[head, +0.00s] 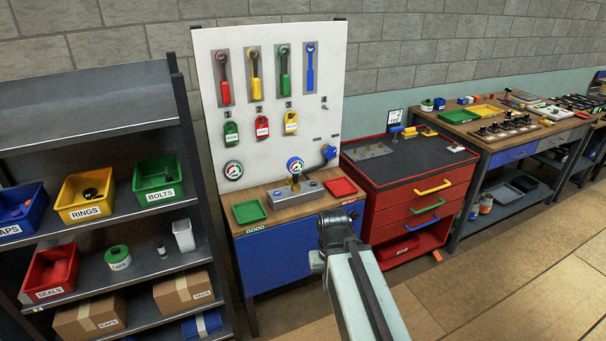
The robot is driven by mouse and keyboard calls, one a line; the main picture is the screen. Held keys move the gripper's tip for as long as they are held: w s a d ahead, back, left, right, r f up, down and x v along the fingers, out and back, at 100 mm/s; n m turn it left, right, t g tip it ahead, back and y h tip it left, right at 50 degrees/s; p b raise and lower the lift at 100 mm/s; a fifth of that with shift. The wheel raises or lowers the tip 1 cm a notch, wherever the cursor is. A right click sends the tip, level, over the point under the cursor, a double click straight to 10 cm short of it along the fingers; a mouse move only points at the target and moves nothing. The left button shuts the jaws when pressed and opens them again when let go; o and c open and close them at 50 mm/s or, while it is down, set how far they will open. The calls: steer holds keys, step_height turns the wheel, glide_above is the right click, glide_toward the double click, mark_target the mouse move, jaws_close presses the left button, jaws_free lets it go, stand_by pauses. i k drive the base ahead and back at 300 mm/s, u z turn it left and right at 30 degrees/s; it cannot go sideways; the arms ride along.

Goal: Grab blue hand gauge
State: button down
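A round gauge with a blue rim and a partly red dial (294,165) stands upright at the brass fitting of a grey metal block (310,192) on the blue workbench (285,250). A second round gauge with a dark rim and some red on its dial (233,171) is on the white pegboard, to the left. The hands of both are too small to make out. My arm reaches up from the bottom of the view, in front of the workbench. My gripper (317,261) is partly hidden by the arm, and its fingers cannot be made out.
The white pegboard (270,70) holds wrenches and padlocks. Green (249,212) and red (342,187) trays flank the block. A shelf with bins (95,240) stands left; a red drawer cabinet (420,195) stands right.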

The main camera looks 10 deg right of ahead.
mark_target(294, 165)
steer(key=u, duration=0.1)
steer(key=i, duration=0.9)
steer(key=z, duration=0.1)
